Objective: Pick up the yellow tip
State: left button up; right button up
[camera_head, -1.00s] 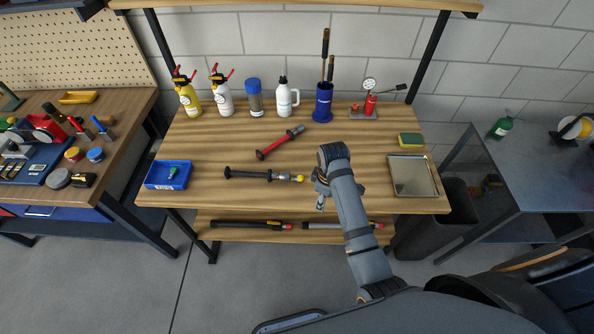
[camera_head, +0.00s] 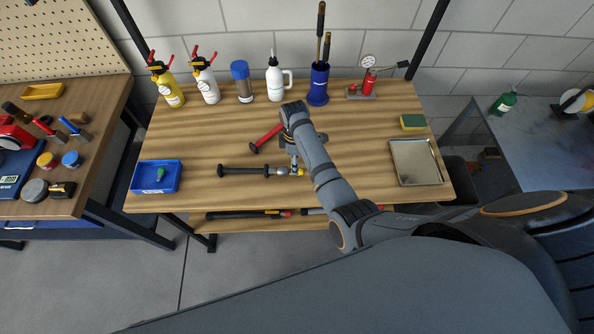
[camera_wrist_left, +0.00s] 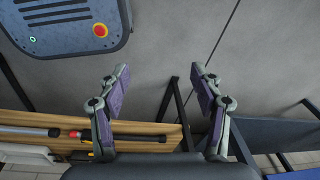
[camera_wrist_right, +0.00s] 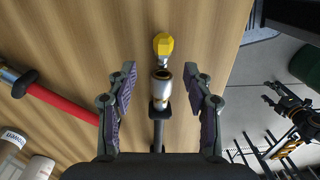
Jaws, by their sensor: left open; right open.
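The yellow tip (camera_wrist_right: 163,44) lies on the wooden table, just off the open metal end of the black-handled tool (camera_wrist_right: 161,95). In the head view the yellow tip (camera_head: 301,172) shows as a small spot beside my right gripper (camera_head: 295,165), at the right end of the black tool (camera_head: 245,171). In the right wrist view my right gripper (camera_wrist_right: 160,75) is open and empty above the tool's metal end, with the tip ahead between the finger lines. My left gripper (camera_wrist_left: 160,72) is open and empty over the floor; it is not seen in the head view.
A red-handled tool (camera_head: 265,138) lies behind, partly hidden by my right arm. A blue tray (camera_head: 130,188) stands at the left, a metal tray (camera_head: 416,163) and sponge (camera_head: 413,121) at the right. Bottles and a blue holder (camera_head: 318,84) line the back edge.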

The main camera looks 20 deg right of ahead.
jog(key=shift+s+d+f+p, duration=0.1)
jog(key=shift+s+f+p, duration=0.15)
jog(key=shift+f, duration=0.35)
jog(key=shift+s+d+f+p, duration=0.1)
jog(key=shift+f+p, duration=0.2)
jog(key=shift+f, duration=0.3)
notch_tip(320, 180, down, 2)
jog(key=shift+s+a+f, duration=0.1)
jog(key=shift+f, duration=0.05)
jog(key=c, duration=0.8)
jog(key=shift+c, duration=1)
pick_arm(q)
jog(key=shift+w+d+r, duration=0.15)
jog(key=shift+w+r, duration=0.45)
pick_arm(e)
grip_shut()
pick_arm(q)
jog(key=shift+s, duration=0.1)
